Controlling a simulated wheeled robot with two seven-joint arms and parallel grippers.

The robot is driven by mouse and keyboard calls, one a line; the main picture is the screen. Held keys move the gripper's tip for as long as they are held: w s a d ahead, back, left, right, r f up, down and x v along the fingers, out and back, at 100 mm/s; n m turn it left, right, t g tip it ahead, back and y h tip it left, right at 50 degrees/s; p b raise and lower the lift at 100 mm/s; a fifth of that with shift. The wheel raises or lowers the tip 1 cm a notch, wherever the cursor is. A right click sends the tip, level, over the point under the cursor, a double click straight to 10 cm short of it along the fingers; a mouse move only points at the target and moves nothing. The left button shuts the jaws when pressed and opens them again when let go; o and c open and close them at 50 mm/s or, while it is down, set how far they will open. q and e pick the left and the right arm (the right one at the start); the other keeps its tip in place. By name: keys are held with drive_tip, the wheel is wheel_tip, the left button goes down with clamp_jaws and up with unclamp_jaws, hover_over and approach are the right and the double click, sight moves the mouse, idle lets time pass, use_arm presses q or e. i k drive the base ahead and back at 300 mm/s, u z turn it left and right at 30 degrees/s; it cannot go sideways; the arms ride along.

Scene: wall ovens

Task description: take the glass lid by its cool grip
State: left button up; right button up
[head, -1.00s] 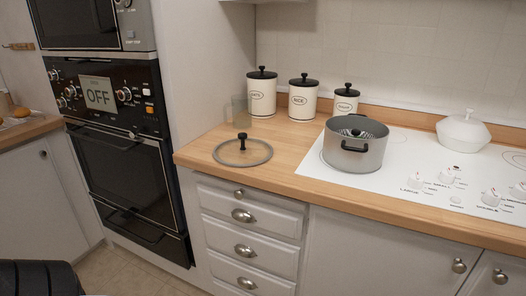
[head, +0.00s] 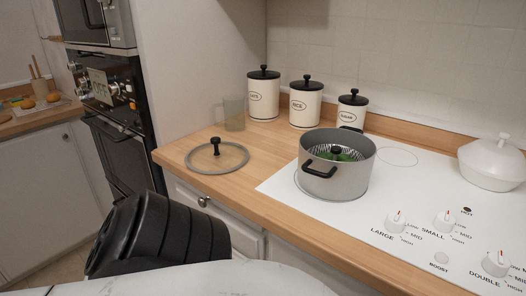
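The glass lid (head: 230,156) lies flat on the wooden counter (head: 181,146), left of the hob. It is a clear disc with a grey rim and a black upright grip (head: 216,144) at its middle. Nothing touches the lid. A black ribbed part of my own body stands at the lower left, in front of the drawers and below the lid. I see no fingertips of either gripper in the head view.
A grey pot (head: 345,174) with a steamer insert and something green stands on the white hob (head: 395,205). A glass tumbler (head: 234,113) and three canisters (head: 305,102) stand behind the lid. A white lidded dish (head: 490,164) is at right. Wall ovens (head: 112,95) are at left.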

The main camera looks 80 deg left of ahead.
sight(217, 156)
drive_tip(key=z, duration=0.35)
drive_tip(key=k, duration=0.9)
drive_tip(key=u, duration=1.5)
